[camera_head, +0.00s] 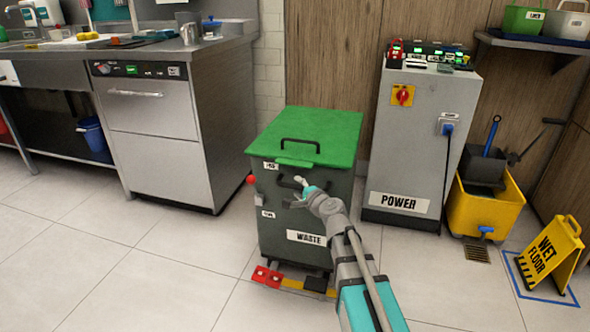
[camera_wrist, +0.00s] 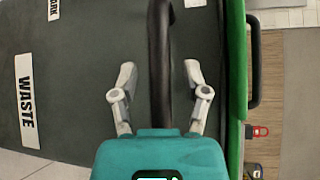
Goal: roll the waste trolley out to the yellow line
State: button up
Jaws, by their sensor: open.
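The waste trolley (camera_head: 270,220) is a dark grey bin with a green lid (camera_head: 310,135) and a "WASTE" label. It stands upright on the tiled floor between the steel counter and the power cabinet. Its black front handle (camera_head: 285,182) is just below the lid. My gripper (camera_head: 297,190) is at that handle. In the wrist view, my gripper (camera_wrist: 158,82) is open, its fingers on either side of the black handle bar (camera_wrist: 160,60) with gaps visible.
A grey power cabinet (camera_head: 412,150) stands close on the right. A steel dishwasher (camera_head: 155,130) is on the left. A yellow mop bucket (camera_head: 485,212) and a wet floor sign (camera_head: 552,255) stand at the right. The floor in front at the left is clear.

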jog(key=shift+s+a+r+n+g+y+p, duration=0.1)
jog(key=shift+s+a+n+g+y+p, duration=0.15)
jog(key=shift+s+n+g+p, duration=0.55)
jog(key=s+d+f+n+g+h+p, duration=0.1)
jog(key=s+d+n+g+h+p, duration=0.45)
jog(key=s, duration=0.65)
jog(key=s+d+f+n+g+h+p, duration=0.1)
jog(key=s+d+n+g+h+p, duration=0.1)
jog(key=s+d+n+g+p, duration=0.75)
notch_tip(320, 180, up, 37)
jog(key=s+a+m+t+p, duration=0.1)
jog(key=m+t+p, duration=0.1)
jog(key=p, duration=3.2)
jog(key=shift+s+a+r+p, duration=0.2)
jog(key=shift+s+a+p, duration=0.15)
jog(key=shift+p, duration=0.05)
